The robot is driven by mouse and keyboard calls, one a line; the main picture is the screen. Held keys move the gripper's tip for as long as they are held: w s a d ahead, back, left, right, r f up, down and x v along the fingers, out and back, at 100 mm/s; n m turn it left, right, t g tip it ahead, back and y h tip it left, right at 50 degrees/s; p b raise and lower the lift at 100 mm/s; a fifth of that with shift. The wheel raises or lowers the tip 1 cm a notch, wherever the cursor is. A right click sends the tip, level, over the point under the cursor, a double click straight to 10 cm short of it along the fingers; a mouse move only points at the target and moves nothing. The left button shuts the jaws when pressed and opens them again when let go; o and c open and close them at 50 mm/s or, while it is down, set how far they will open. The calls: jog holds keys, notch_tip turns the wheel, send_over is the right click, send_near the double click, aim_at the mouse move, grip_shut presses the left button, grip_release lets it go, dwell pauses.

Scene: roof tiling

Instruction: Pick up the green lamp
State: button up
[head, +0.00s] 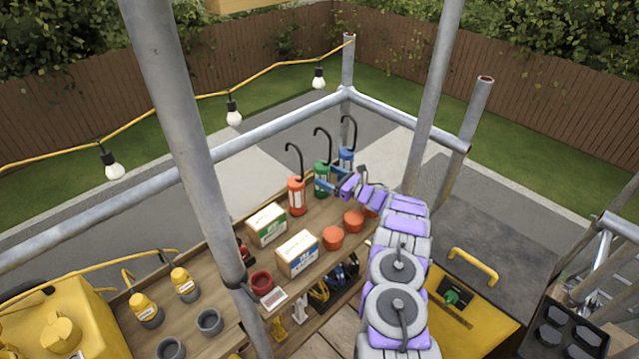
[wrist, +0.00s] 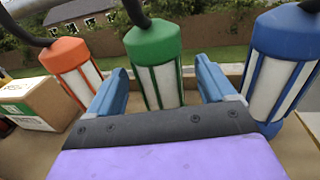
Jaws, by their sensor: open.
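The green lamp (head: 321,181) stands upright on the wooden bench between an orange lamp (head: 296,196) and a blue lamp (head: 346,160); each has a black hook on top. In the wrist view the green lamp (wrist: 156,62) is straight ahead, with white panels between green bars. My gripper (wrist: 160,85) is open, its two blue fingers apart on either side of the green lamp's lower body. The lamp's base is hidden behind the gripper's palm. In the head view my gripper (head: 332,180) reaches the lamp from the right.
The orange lamp (wrist: 72,68) is close left of the fingers and the blue lamp (wrist: 283,65) close right. Cardboard boxes (head: 297,254) and orange pots (head: 334,238) stand on the bench nearby. A scaffold pole (head: 185,130) rises in front of the bench.

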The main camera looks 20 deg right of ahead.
aim_at(318, 169)
jog(key=shift+w+d+f, duration=0.1)
jog(key=shift+w+d, duration=0.05)
jog(key=shift+w, duration=0.15)
jog(key=shift+w+b, duration=0.35)
jog(key=shift+b, duration=0.05)
jog(key=w+a+b, duration=0.1)
jog(key=w+a, duration=0.1)
jog(key=shift+w+a, duration=0.4)
jog(key=shift+w+a+r, duration=0.1)
jog(key=shift+a+r, duration=0.2)
jog(key=shift+a, duration=0.15)
jog(key=shift+d+f, duration=0.15)
jog(key=shift+d, duration=0.65)
jog(key=c, duration=0.6)
jog(key=shift+a, duration=0.55)
jog(key=c, duration=0.6)
jog(key=shift+d, duration=0.1)
jog(key=c, duration=0.3)
jog(key=shift+d, duration=0.3)
jog(key=shift+a+r, duration=0.1)
jog(key=shift+r, duration=0.55)
notch_tip(318, 169, up, 9)
jog(key=shift+f+p, duration=0.1)
jog(key=shift+p, duration=1.1)
